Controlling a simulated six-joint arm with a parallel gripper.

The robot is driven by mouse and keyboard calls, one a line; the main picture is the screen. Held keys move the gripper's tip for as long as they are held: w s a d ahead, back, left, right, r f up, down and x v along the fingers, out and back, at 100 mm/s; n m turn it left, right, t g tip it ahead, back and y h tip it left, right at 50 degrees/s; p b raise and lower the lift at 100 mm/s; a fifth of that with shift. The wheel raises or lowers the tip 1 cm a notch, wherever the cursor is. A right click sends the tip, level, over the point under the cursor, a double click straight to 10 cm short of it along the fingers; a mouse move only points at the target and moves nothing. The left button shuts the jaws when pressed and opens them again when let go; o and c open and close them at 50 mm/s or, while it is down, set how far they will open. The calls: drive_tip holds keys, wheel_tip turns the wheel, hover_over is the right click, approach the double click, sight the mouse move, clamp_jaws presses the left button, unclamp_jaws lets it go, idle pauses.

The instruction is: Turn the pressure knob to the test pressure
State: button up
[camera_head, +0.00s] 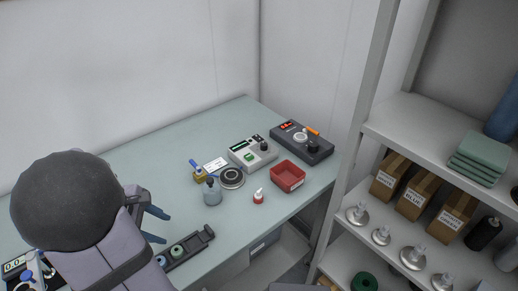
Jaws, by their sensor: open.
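My gripper (166,228) is open and empty, with its two blue-grey fingers apart above the left part of the table. A dark box-shaped device (290,144) with a red display stands at the table's far right corner. It carries a black knob (312,146), a pale round part and an orange piece. A light grey device (243,157) with a dark display and a green button stands to its left, with another dark knob (264,146) on top. I cannot tell which knob is the pressure knob or read either setting. My gripper is well away from both, nearer the camera.
A red tray (288,182), a small red-and-white bottle (258,197), a grey bottle (212,193), a round dark-rimmed disc (232,178) and a brass-coloured piece (200,176) stand between. A black rack (188,248) lies near my gripper. Shelves (415,150) stand right. The table's back left is clear.

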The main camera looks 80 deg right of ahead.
sight(262, 146)
drive_tip(key=s+d+g, duration=0.1)
drive_tip(key=s+d, duration=0.3)
drive_tip(key=s+d+g, duration=0.1)
drive_tip(key=s+d, duration=0.3)
drive_tip(key=d, duration=0.1)
drive_tip(key=s+d+g+h+b, duration=0.1)
drive_tip(key=s+d, duration=0.3)
drive_tip(key=d, duration=0.1)
drive_tip(key=shift+s+d+r, duration=0.2)
drive_tip(key=shift+s, duration=0.2)
drive_tip(key=s+d+n+h+b, duration=0.1)
drive_tip(key=s+d+n+h, duration=0.1)
drive_tip(key=d, duration=0.4)
drive_tip(key=s+d+n+g+h+b, duration=0.1)
drive_tip(key=s+d+n+h, duration=0.1)
drive_tip(key=d+n, duration=0.2)
drive_tip(key=s+d+n+h+b, duration=0.1)
drive_tip(key=d+n, duration=0.3)
drive_tip(key=d, duration=0.4)
drive_tip(key=shift+s+f+g+h, duration=0.1)
drive_tip(key=shift+s+g+h, duration=0.25)
drive_tip(key=shift+s, duration=0.5)
drive_tip(key=shift+s+d+n+h, duration=0.15)
drive_tip(key=shift+d+n+h, duration=0.2)
drive_tip(key=shift+d+n, duration=0.2)
drive_tip(key=shift+p+x, duration=1.15)
drive_tip(key=shift+x, duration=2.45)
drive_tip(key=c, duration=1.1)
